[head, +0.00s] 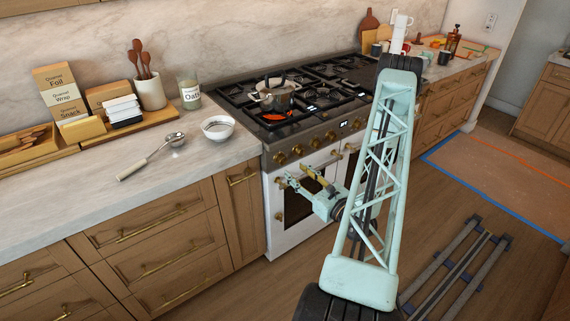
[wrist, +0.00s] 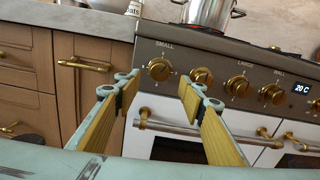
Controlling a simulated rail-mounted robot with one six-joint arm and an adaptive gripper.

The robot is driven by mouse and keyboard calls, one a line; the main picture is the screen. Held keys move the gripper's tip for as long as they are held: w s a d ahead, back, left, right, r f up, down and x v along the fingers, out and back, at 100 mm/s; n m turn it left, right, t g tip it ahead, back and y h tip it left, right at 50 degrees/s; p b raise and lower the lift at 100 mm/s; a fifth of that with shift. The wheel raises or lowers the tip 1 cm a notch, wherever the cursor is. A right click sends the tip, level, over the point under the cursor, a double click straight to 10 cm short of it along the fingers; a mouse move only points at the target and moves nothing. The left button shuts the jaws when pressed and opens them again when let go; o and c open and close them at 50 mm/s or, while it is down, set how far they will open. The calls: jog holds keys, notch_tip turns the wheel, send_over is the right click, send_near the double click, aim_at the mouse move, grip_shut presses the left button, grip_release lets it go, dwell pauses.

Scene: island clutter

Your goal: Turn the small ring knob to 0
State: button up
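The small ring knob (wrist: 159,69) is the brass knob under the word SMALL, leftmost on the dark front panel in the wrist view. In the head view it is the leftmost knob (head: 281,158). Its exact setting is too small to read. My gripper (wrist: 158,88) is open and empty, with its yellow-padded fingers apart. In the wrist view the knob shows between and beyond the fingertips, with no contact visible. In the head view my gripper (head: 294,178) is in front of the oven, a little below the knob row.
More brass knobs (wrist: 201,76) follow to the right, with a display (wrist: 302,88) reading 20 C. An oven door handle (wrist: 190,128) runs below. A steel pot (head: 274,97) stands on the cooktop by a glowing red burner (head: 275,116). A white bowl (head: 218,128) is on the left counter.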

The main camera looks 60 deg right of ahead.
aim_at(284, 161)
jog(key=shift+b+x, duration=0.4)
jog(key=shift+x, duration=3.75)
jog(key=shift+c, duration=0.7)
jog(key=c, duration=0.7)
